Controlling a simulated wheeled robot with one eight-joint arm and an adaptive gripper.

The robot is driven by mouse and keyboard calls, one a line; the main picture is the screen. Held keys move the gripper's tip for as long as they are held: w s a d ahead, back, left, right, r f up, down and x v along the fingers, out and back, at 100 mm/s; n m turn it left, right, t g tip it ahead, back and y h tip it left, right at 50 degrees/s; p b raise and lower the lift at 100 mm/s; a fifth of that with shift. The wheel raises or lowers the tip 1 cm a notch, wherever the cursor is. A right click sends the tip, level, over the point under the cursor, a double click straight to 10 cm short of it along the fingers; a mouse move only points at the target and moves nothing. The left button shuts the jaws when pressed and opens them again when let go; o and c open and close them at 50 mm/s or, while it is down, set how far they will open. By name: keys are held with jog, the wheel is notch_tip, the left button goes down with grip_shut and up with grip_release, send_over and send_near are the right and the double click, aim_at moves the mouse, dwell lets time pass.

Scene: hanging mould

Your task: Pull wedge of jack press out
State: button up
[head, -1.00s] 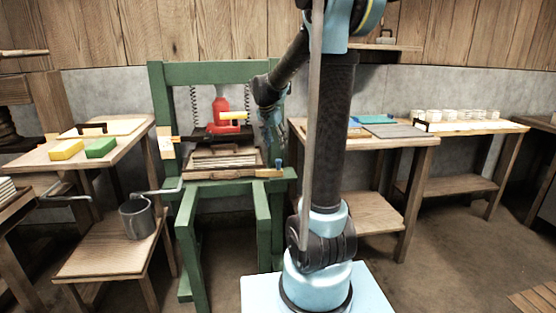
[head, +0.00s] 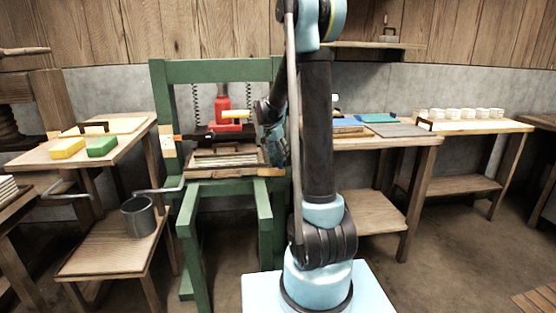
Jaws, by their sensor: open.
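The jack press has a green frame (head: 160,95) with a red jack (head: 223,103) in it. Under the jack are a dark plate and a stack of boards (head: 225,158). A small tan wooden piece (head: 268,172) sticks out at the right of the stack's base; it may be the wedge, but I cannot tell surely. A pale block (head: 168,146) is on the left post. My gripper (head: 273,146) is at the right side of the press, close above the tan piece and apparently apart from it. It is open; my arm hides part of it and its fingertips are unclear.
A table (head: 50,158) with yellow and green blocks stands left, above a low bench (head: 100,258) with a grey pot (head: 139,217). Floor before the press is clear.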

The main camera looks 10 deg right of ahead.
aim_at(280, 159)
jog(key=shift+x, duration=1.5)
jog(key=shift+c, duration=0.2)
grip_shut()
